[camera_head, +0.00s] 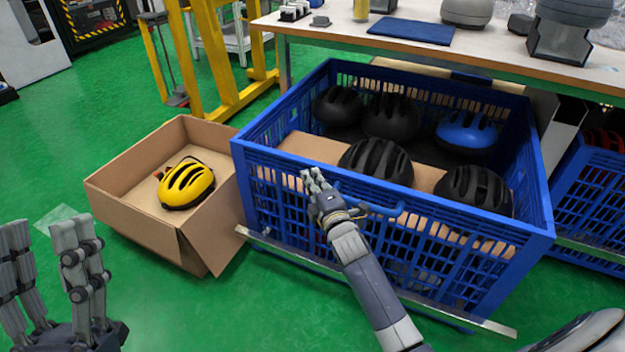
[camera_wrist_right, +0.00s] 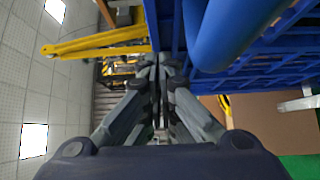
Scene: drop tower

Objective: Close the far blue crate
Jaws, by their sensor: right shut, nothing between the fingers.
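A large blue crate (camera_head: 247,157) stands pulled out in front of the workbench, with several black helmets and a blue helmet (camera_head: 466,132) inside. A blue bar handle (camera_head: 385,209) sticks out from its front wall. My right gripper (camera_head: 313,180) is shut and empty at that front wall, just left of the handle. I cannot tell whether it touches. In the right wrist view the shut fingers (camera_wrist_right: 158,65) lie beside the blue bar (camera_wrist_right: 232,32). My left gripper (camera_head: 42,238) is open and empty at lower left, away from the crate.
Another blue crate (camera_head: 592,205) stands at the right edge. A cardboard box (camera_head: 140,228) with a yellow helmet (camera_head: 186,185) sits left of the big crate. The workbench (camera_head: 330,30) is behind it, beside a yellow frame (camera_head: 215,55). Green floor is clear at left.

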